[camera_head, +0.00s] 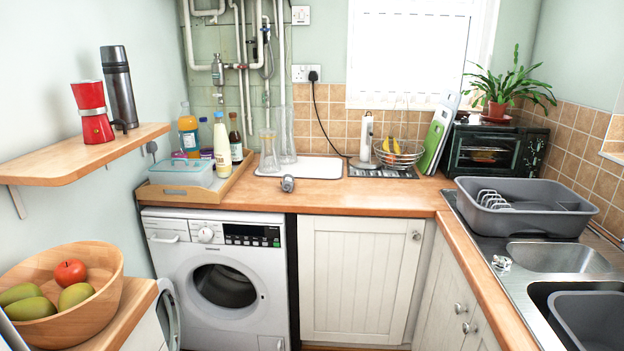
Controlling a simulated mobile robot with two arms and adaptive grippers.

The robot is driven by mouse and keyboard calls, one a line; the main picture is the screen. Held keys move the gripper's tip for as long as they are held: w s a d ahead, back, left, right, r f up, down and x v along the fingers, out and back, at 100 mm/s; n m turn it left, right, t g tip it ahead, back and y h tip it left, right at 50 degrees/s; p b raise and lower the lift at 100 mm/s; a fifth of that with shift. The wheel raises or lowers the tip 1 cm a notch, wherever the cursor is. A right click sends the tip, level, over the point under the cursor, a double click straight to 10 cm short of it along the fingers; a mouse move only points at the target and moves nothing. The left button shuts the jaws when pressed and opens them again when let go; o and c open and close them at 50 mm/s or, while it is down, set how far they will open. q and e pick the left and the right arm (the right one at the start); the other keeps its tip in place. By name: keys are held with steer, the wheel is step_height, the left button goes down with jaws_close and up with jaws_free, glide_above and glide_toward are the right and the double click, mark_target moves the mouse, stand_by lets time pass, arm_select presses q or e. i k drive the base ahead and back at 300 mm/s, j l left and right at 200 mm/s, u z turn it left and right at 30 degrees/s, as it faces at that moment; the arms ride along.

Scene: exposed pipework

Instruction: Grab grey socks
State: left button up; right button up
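A small grey rolled bundle, which looks like the grey socks (287,183), lies on the wooden worktop (340,199) near its front edge, above the right end of the washing machine. It is small in the picture, so its folds are hard to make out. It lies just in front of the white tray. Nothing covers it. Neither of my grippers shows in the head view.
A wooden tray with bottles (188,190) stands left of the bundle. A glass vase (268,153) and a white tray (315,168) are behind it. A fruit bowl (85,315) and shelf (45,168) jut out at left. Worktop right of the bundle is clear.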

mark_target(287, 183)
steer(key=i+u, duration=0.15)
steer(key=i, duration=0.3)
steer(key=i+l+u, duration=0.1)
steer(key=i, duration=0.3)
steer(key=i+l+u, duration=0.15)
steer(key=i, duration=0.3)
steer(key=i+l+u, duration=0.15)
steer(key=i, duration=0.25)
